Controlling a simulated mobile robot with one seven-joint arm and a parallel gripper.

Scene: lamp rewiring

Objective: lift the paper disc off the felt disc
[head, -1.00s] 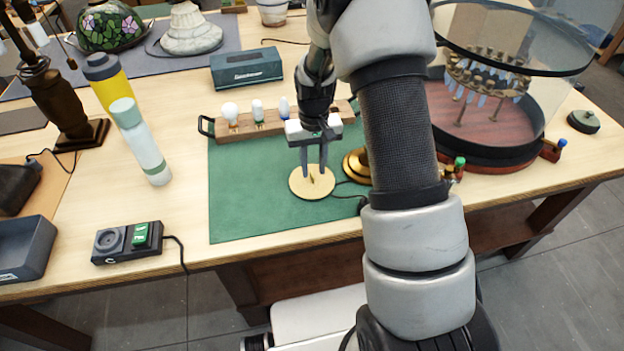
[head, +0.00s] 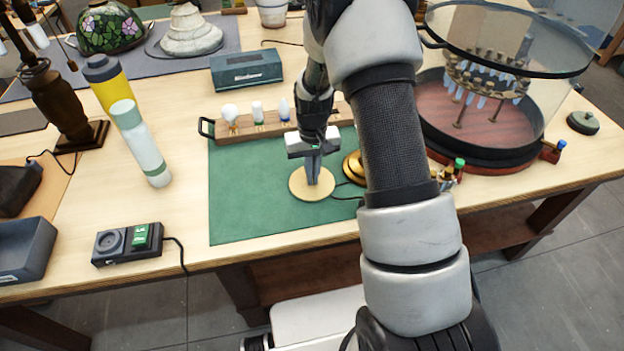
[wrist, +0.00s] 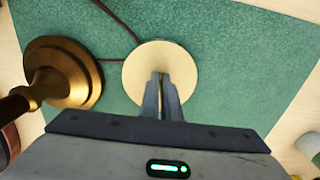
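The paper disc (head: 299,188) is a pale tan round piece lying on the green mat, with a small upright tab at its middle. It also shows in the wrist view (wrist: 142,72). No separate felt disc can be made out; if it lies underneath, the paper disc hides it. My gripper (head: 313,181) points down over the middle of the disc. In the wrist view its fingers (wrist: 161,80) are close together on either side of the tab, shut on it. The disc appears still down at mat level.
A brass lamp base (wrist: 75,75) stands close to the disc, with a dark cord (wrist: 112,18) running near it. A wooden bulb rack (head: 240,129) is behind. The mat's left part (head: 240,200) is clear.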

